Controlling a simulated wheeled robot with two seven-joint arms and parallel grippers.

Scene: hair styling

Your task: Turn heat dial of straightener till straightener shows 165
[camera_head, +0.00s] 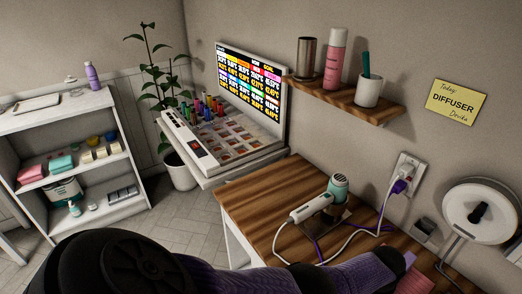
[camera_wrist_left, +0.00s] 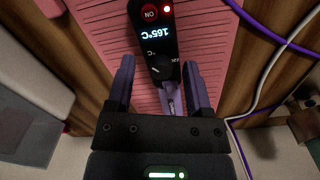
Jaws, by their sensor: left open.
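In the left wrist view the black straightener (camera_wrist_left: 152,40) lies on a ribbed pink mat (camera_wrist_left: 95,27). Its lit display reads 165°C, next to a red ON button and a glowing red light. The round heat dial (camera_wrist_left: 160,68) is below the display, with a white pointer mark. My left gripper (camera_wrist_left: 158,70) is open, with one finger on each side of the dial end. I cannot tell whether the fingers touch it. In the head view my left arm hides the straightener, and only part of the pink mat (camera_head: 415,284) shows. My right gripper is out of view.
Purple and white cords (camera_wrist_left: 265,80) pass right of the straightener. A round mirror (camera_head: 482,210) stands at right.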

